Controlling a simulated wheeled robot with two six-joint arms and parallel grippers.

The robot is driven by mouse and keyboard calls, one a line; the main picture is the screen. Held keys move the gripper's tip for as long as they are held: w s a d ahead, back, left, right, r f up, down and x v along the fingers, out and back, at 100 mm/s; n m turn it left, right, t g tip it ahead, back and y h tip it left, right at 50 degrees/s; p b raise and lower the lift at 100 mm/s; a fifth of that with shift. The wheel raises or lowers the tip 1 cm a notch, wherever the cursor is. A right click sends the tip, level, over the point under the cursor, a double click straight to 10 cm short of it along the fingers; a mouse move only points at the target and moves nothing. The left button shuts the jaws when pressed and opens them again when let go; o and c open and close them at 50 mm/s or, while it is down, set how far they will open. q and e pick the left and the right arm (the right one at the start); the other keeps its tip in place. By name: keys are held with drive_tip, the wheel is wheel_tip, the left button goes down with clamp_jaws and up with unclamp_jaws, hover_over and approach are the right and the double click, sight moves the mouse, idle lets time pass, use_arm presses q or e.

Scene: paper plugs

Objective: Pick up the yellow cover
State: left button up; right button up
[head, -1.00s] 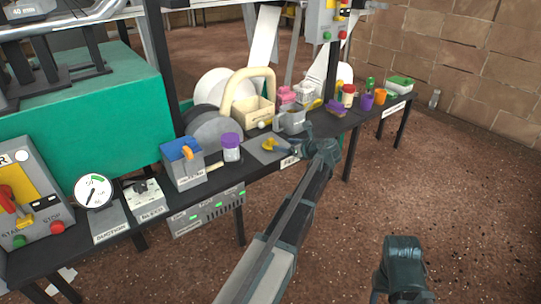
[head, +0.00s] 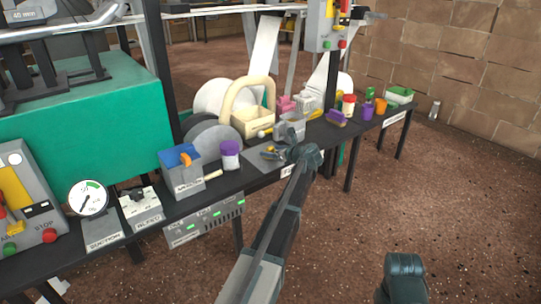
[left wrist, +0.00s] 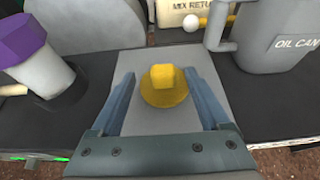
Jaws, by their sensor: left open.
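The yellow cover (left wrist: 163,88) is a round disc with a blocky knob on top. It sits on a grey plate (left wrist: 152,60) in the left wrist view. My left gripper (left wrist: 158,72) is open, with one finger on each side of the cover and a visible gap to both. In the head view my left gripper (head: 280,152) is over the front edge of the bench, at the grey plate, and the cover there is small and largely hidden. My right gripper's fingers do not show.
A purple-lidded jar (head: 230,156) and a blue-topped box (head: 181,168) stand left of the plate. A grey oil can (left wrist: 272,38) stands close on the right. The black bench (head: 250,180) holds several cups and a green tray (head: 400,95) farther right.

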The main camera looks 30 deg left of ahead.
use_arm(q)
drive_tip(key=b+x, duration=0.2)
drive_tip(key=x, duration=0.3)
drive_tip(key=shift+w, duration=0.25)
clamp_jaws()
